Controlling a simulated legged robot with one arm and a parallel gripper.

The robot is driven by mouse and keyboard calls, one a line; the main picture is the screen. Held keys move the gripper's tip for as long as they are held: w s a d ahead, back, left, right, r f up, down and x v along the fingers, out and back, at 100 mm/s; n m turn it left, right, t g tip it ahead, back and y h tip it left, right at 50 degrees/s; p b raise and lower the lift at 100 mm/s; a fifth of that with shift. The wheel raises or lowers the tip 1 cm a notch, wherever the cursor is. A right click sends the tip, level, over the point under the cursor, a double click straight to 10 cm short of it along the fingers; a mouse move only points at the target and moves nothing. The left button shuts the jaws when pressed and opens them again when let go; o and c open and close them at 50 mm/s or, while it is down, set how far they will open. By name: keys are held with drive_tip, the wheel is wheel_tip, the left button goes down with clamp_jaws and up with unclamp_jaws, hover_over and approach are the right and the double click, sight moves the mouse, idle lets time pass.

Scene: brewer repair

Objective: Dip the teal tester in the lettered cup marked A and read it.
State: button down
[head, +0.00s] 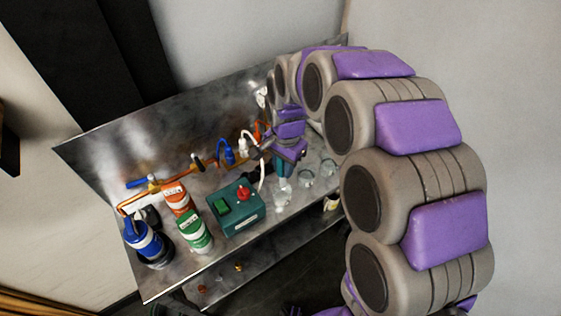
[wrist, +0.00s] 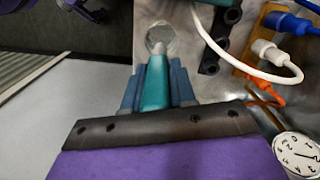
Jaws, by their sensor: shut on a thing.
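My gripper (wrist: 155,78) is shut on the teal tester (wrist: 155,88), which sits between its two blue-grey fingers. In the wrist view the tester's pale tip points at a clear round cup (wrist: 160,38) and overlaps its near rim. I cannot tell whether the tip is inside the cup or above it. In the head view my gripper (head: 283,166) is over the nearest clear cup (head: 283,195) of a row. A middle cup (head: 306,179) and a far cup (head: 328,166) stand to its right. No letters on the cups are legible, and the tester's reading is not visible.
A green box (head: 237,208) with a red knob stands left of the cups. Orange (head: 177,198), green (head: 193,232) and blue (head: 145,240) containers stand farther left. Copper piping runs along the metal back panel. A white cable (wrist: 255,72) and a dial (wrist: 297,152) are at right in the wrist view.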

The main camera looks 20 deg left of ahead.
sight(283, 179)
drive_tip(key=shift+d+f, duration=0.15)
drive_tip(key=shift+f, duration=0.5)
drive_tip(key=shift+a+f, duration=0.3)
drive_tip(key=shift+f, duration=0.35)
drive_tip(key=shift+a+f, duration=0.25)
drive_tip(key=shift+f, duration=0.4)
drive_tip(key=shift+d+f, duration=0.2)
drive_tip(key=shift+f, duration=0.45)
drive_tip(key=shift+d+f, duration=0.2)
drive_tip(key=shift+f, duration=0.4)
drive_tip(key=shift+a+f, duration=0.1)
drive_tip(key=shift+a, duration=0.2)
drive_tip(key=shift+d, duration=0.25)
drive_tip(key=shift+r+p, duration=1.9)
drive_tip(key=shift+r, duration=2.4)
drive_tip(key=shift+p, duration=0.3)
